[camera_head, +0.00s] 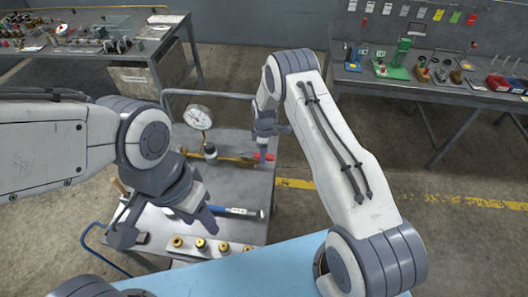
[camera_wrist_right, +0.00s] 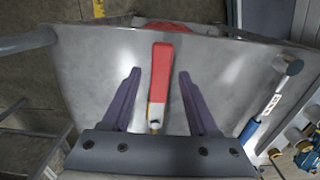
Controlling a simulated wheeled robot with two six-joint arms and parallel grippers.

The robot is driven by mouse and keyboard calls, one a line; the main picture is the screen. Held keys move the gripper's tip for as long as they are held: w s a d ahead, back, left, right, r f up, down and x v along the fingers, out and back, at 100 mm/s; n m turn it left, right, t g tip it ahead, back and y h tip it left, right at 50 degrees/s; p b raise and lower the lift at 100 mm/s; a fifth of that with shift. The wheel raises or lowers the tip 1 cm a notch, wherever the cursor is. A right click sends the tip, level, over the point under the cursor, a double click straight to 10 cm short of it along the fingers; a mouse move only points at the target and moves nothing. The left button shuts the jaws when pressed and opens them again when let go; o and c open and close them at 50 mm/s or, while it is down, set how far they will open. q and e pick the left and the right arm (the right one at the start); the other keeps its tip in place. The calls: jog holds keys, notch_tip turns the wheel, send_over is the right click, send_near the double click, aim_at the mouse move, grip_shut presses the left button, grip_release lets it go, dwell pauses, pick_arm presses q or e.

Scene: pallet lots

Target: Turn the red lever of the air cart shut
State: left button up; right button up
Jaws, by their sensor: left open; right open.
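The air cart (camera_head: 240,185) is a grey metal cart in the middle of the head view, with a round gauge (camera_head: 198,117) at its back left. The red lever (camera_head: 236,158) lies over the cart top, partly hidden by my right gripper (camera_head: 262,152). In the right wrist view the red lever (camera_wrist_right: 161,75) runs between the two open fingers of my right gripper (camera_wrist_right: 158,74), with a gap on both sides. Its pale end points toward the palm. My left gripper (camera_head: 200,212) is open and empty over the cart's left front part.
A blue-handled hammer (camera_head: 236,211) lies on the cart, with a plate of several brass fittings (camera_head: 200,244) in front. A workbench (camera_head: 430,85) stands at the back right and another bench (camera_head: 100,50) at the back left. Bare floor separates them from the cart.

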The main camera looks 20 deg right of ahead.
grip_shut()
dwell(1.4)
